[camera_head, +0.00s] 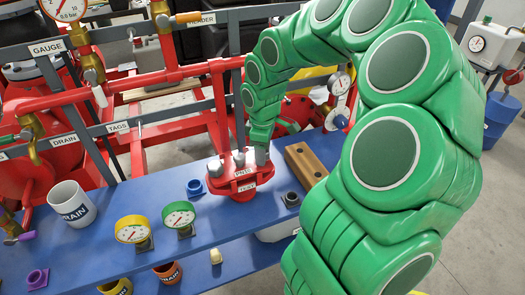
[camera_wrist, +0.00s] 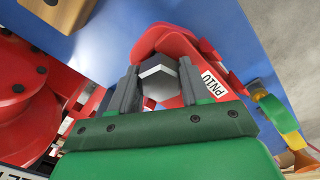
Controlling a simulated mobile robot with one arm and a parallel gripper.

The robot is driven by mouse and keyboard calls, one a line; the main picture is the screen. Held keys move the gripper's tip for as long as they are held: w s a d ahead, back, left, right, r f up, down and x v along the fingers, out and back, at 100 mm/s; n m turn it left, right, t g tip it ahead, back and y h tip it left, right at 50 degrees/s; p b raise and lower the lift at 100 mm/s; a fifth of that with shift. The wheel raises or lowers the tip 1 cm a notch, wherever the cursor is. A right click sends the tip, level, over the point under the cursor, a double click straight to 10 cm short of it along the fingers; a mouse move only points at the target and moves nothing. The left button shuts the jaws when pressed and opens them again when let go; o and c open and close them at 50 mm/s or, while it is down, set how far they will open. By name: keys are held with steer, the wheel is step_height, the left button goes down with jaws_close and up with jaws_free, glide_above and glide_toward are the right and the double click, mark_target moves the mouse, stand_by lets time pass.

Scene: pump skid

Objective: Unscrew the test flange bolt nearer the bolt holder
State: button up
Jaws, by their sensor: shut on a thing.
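The red test flange (camera_head: 232,190) with white PN10 and TEST labels stands on the blue bench. Grey bolts stand on it, one at the left (camera_head: 215,169) and one in the middle (camera_head: 238,158). My gripper (camera_head: 261,156) comes down at the flange's right side, over the bolt nearer the wooden bolt holder (camera_head: 308,168). In the wrist view my gripper (camera_wrist: 156,88) has its dark jaws on either side of a grey hex bolt head (camera_wrist: 157,76), shut on it. The red flange (camera_wrist: 185,42) lies behind. The bolt's shank is hidden, so I cannot tell how far it is screwed in.
A dark nut-like fitting (camera_head: 291,199) sits right of the flange. A blue fitting (camera_head: 194,187), a green gauge (camera_head: 178,216), a yellow gauge (camera_head: 132,231) and a white DRAIN mug (camera_head: 71,204) are to the left. Red pipework (camera_head: 170,77) rises behind. My arm covers the right.

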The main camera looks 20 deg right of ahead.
steer(key=o, duration=1.1)
steer(key=shift+o, duration=0.2)
steer(key=shift+r, duration=0.1)
steer(key=shift+r, duration=3.85)
